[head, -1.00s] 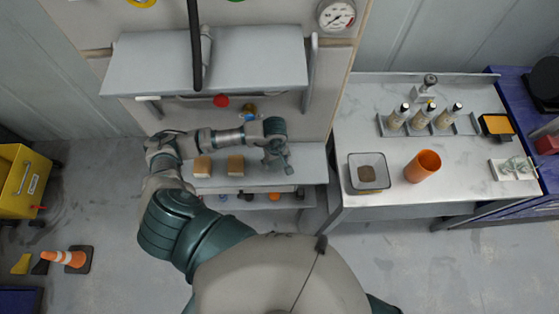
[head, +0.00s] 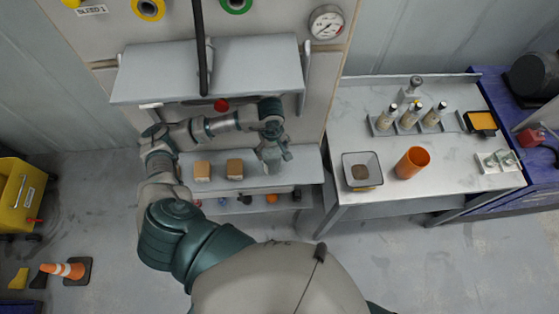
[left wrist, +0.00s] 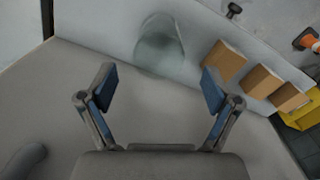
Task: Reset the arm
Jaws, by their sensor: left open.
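My left arm comes in from the left in the head view and bends right. Its left gripper (head: 277,160) hangs over the right part of the grey shelf (head: 300,172) under the panel. In the left wrist view the gripper (left wrist: 160,92) has its two blue-padded fingers spread wide with nothing between them. A blurred, see-through greenish vessel (left wrist: 160,45) shows beyond the fingertips, apart from them. My right gripper is in neither view.
Tan blocks (head: 202,170) (head: 235,168) sit on the shelf left of the gripper. A grey upper shelf (head: 215,70) overhangs the arm. The side table (head: 400,180) at right holds a tray (head: 361,171), an orange cup (head: 412,162) and several bottles.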

